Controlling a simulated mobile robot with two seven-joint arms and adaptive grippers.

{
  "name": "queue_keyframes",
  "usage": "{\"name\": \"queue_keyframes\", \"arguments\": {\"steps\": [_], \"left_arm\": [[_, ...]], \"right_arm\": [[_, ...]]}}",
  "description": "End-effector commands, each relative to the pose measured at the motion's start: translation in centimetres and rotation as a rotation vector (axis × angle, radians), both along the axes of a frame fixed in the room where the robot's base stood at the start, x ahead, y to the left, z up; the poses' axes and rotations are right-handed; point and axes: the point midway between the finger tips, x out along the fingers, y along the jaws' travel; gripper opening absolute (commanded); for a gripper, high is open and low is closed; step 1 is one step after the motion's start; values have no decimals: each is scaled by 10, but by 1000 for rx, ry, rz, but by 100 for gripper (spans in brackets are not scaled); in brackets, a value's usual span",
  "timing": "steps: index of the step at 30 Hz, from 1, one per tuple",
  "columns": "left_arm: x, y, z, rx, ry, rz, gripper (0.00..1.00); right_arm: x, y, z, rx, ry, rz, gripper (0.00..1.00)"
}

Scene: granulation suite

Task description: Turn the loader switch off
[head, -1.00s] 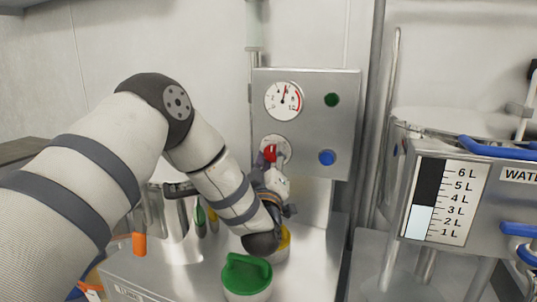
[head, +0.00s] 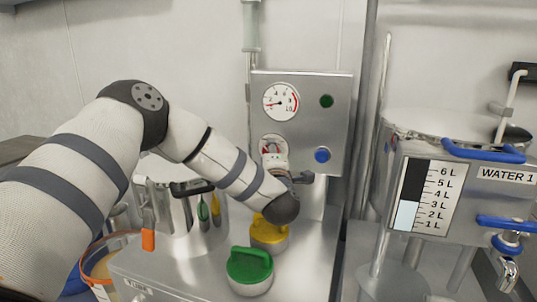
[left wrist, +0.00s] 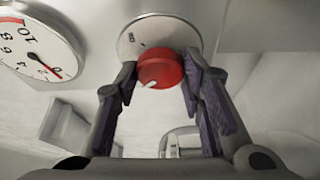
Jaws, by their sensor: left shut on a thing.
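The loader switch is a red round knob with a white pointer mark, on a pale round plate of the steel panel (head: 340,90). In the left wrist view the red knob (left wrist: 160,68) sits between the two fingers of my left gripper (left wrist: 159,76), which is shut on it. The pointer mark points down and left there. In the head view my left gripper (head: 274,160) covers most of the knob; only a bit of red and the plate (head: 265,141) show. My right gripper is not in view.
A gauge (head: 281,102) above the knob has its needle pointing left, near the low end. A green button (head: 326,101) and blue button (head: 322,155) are at right. Yellow-lidded (head: 268,231) and green-lidded (head: 249,268) containers stand below my forearm. A water tank (head: 440,190) stands right.

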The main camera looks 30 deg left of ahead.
Motion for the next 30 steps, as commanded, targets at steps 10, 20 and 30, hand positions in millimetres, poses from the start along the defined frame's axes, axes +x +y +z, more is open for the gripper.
{"name": "queue_keyframes", "arguments": {"steps": [10,20,30], "left_arm": [[0,0,2,-73,-21,-2,8],[0,0,1,-79,-21,-2,8],[0,0,1,-77,-20,-1,56]], "right_arm": [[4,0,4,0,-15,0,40],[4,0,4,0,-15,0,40],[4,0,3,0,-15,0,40]]}}
